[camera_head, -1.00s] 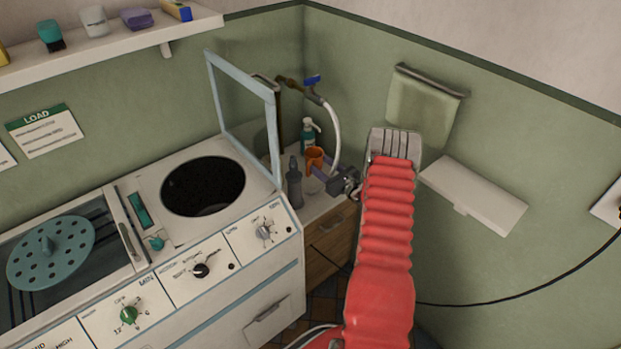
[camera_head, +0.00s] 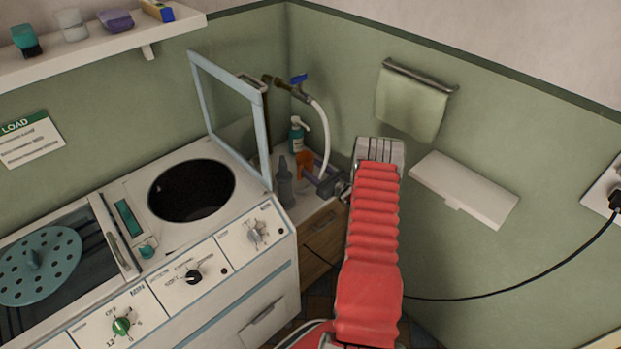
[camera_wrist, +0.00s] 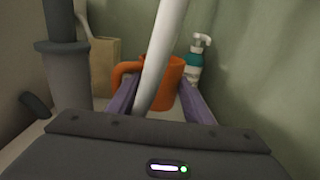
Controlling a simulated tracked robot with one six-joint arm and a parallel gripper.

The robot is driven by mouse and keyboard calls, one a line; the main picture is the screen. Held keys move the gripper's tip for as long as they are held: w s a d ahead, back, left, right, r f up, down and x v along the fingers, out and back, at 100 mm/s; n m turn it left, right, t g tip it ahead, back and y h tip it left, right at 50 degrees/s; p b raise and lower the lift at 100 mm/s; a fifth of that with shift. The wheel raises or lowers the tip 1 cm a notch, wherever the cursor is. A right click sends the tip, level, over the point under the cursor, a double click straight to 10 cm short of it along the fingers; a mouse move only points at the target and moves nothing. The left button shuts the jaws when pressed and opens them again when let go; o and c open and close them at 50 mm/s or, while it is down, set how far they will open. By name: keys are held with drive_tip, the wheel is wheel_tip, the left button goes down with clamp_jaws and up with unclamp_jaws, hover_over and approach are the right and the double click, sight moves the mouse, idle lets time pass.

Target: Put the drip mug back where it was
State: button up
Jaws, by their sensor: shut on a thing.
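The orange mug (camera_head: 303,164) is in the corner beside the stove, over the small counter. In the wrist view the mug (camera_wrist: 174,82) sits between my purple fingers, its handle to the left. A pale hose crosses in front of it and hides part of its body. My gripper (camera_head: 318,180) is shut on the mug, reaching in from the right; it also shows in the wrist view (camera_wrist: 160,100). The mug looks upright. I cannot tell whether its base touches the counter.
A teal pump bottle (camera_head: 296,136) stands behind. The white hose (camera_head: 325,135) hangs down from the tap beside the mug. A brown block-like thing (camera_wrist: 104,68) stands behind at left.

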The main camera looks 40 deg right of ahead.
drive_tip(key=shift+f, duration=0.75)
drive_tip(key=shift+f, duration=1.85)
drive_tip(key=shift+f, duration=0.15)
drive_tip(key=o, duration=1.1)
drive_tip(key=shift+s, duration=0.15)
drive_tip(key=s, duration=1.3)
drive_tip(key=shift+s+d, duration=0.2)
drive_tip(key=shift+s, duration=0.05)
